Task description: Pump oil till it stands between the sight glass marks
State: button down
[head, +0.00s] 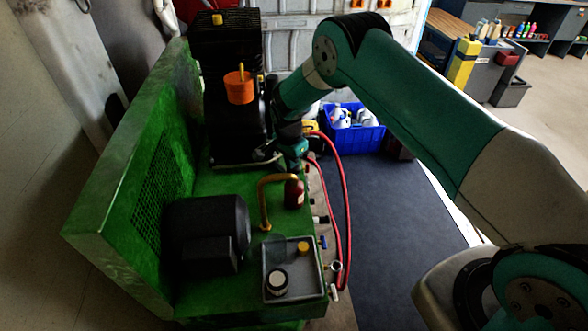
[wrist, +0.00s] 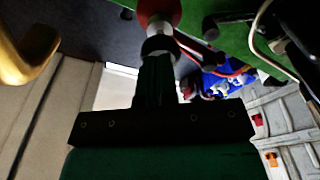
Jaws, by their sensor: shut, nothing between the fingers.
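My gripper (head: 291,160) is in the middle of the head view, pointing down over the green machine deck. In the wrist view its dark fingers (wrist: 158,75) are together and empty. A dark red rounded part (head: 294,193) stands on the deck just below the gripper; it shows beyond the fingertips in the wrist view (wrist: 158,12). I cannot tell whether the fingers touch it. A curved brass pipe (head: 264,198) rises beside it and also shows at the left of the wrist view (wrist: 28,55). I cannot make out a sight glass, its marks or an oil level.
A black motor (head: 207,232) sits left on the deck. Red hoses (head: 348,205) loop along the right edge. A blue crate (head: 369,139) stands behind.

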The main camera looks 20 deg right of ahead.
jog(key=shift+f, duration=0.1)
notch_tip(320, 180, down, 3)
jog(key=b, duration=0.3)
jog(key=shift+r+p, duration=0.35)
jog(key=shift+r, duration=0.05)
jog(key=a, duration=0.1)
jog(key=s+a+r, duration=0.1)
jog(key=shift+s+a, duration=0.2)
jog(key=shift+a, duration=0.15)
jog(key=shift+r, duration=0.1)
notch_tip(320, 180, up, 17)
jog(key=a+b, duration=0.1)
jog(key=b, duration=0.4)
jog(key=shift+s+a, duration=0.35)
